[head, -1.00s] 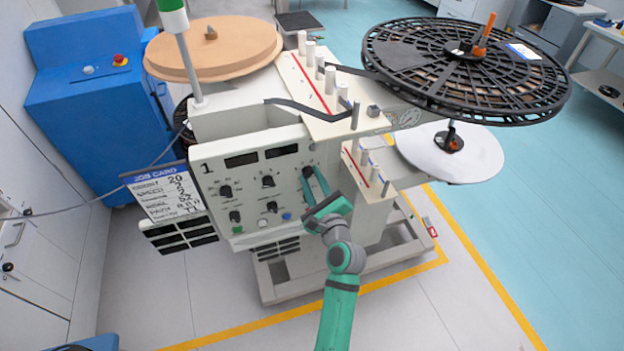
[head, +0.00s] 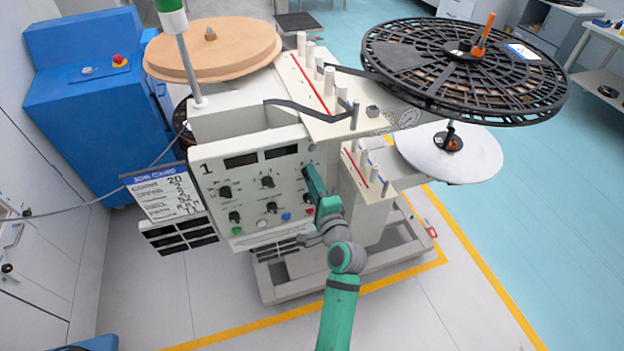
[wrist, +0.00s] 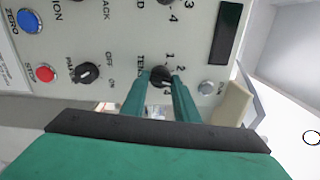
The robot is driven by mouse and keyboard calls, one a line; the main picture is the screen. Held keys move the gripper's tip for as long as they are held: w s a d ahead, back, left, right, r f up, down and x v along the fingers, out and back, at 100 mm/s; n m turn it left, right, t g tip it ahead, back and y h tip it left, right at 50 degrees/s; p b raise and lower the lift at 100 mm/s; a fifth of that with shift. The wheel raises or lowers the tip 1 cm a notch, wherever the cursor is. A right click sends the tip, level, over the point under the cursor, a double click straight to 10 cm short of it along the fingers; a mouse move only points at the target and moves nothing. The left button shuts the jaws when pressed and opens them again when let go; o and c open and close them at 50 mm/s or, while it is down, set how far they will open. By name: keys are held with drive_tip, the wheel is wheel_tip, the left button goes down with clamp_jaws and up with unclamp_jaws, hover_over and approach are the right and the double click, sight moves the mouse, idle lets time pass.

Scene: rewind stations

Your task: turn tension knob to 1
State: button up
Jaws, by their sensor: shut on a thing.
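The tension knob (wrist: 160,74) is a small black round knob on the cream control panel in the wrist view. Printed digits 1 and 2 stand beside it, and the label starting "TEN" is partly hidden. My gripper (wrist: 161,84) has its two green fingers on either side of the knob, shut on it. Which digit the knob points to is not clear. In the head view my gripper (head: 311,182) reaches the upper right of the panel (head: 240,181), covering most of the knob.
Other knobs sit on the panel, among them one (wrist: 86,73) marked OFF and ON. A red STOP button (wrist: 45,73) and a blue ZERO button (wrist: 28,20) are near. A job card (head: 165,193) hangs left of the panel. Guide posts (head: 365,160) stand just right of my arm.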

drive_tip(key=shift+a+r+n, duration=0.1)
drive_tip(key=shift+n, duration=8.2)
drive_tip(key=o, duration=1)
drive_tip(key=shift+o, duration=0.2)
drive_tip(key=v, duration=1.1)
